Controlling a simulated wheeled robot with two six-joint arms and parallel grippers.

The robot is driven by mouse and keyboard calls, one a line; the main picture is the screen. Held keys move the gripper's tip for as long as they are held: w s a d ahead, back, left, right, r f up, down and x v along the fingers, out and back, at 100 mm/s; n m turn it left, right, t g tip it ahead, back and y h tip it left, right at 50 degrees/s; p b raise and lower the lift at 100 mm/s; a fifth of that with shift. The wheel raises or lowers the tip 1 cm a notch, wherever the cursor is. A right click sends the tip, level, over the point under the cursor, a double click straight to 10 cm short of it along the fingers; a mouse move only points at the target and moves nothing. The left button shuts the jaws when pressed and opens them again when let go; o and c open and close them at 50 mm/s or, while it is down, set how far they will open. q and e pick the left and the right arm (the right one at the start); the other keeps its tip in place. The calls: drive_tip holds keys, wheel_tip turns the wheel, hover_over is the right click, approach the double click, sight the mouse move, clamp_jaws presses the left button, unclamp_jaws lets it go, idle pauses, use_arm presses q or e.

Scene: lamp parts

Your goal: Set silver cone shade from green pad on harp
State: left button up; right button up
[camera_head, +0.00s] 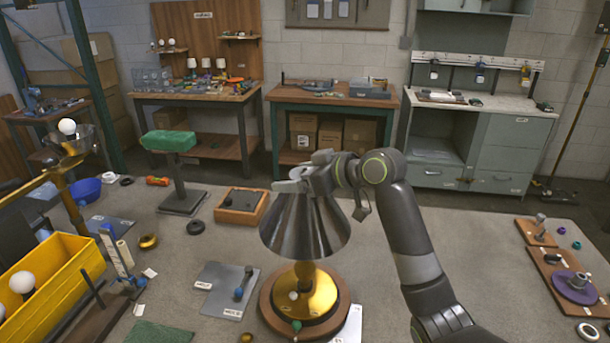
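The silver cone shade (305,228) is upright, wide rim down, over the brass lamp base (305,292) on its round wooden foot. My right gripper (297,183) is at the shade's narrow top and appears shut on it. The harp is hidden, so I cannot tell whether the shade touches it. A green pad (168,141) tops a stand at the left, with no shade on it. A flat green mat (160,333) lies at the front edge. My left gripper is not in view.
A yellow bin (55,290) with white bulbs stands at the left. A grey plate (222,290) with a blue-ended tool lies left of the lamp base. A wooden tray (241,207) is behind it. Wooden boards with parts (565,282) are at the right. The table right of my arm is largely clear.

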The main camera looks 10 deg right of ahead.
drive_tip(key=shift+o, duration=0.3)
drive_tip(key=shift+s+d, duration=0.15)
drive_tip(key=shift+d, duration=0.1)
drive_tip(key=b+v, duration=0.4)
drive_tip(key=v, duration=1.3)
drive_tip(key=shift+a+b, duration=0.15)
drive_tip(key=shift+b, duration=0.15)
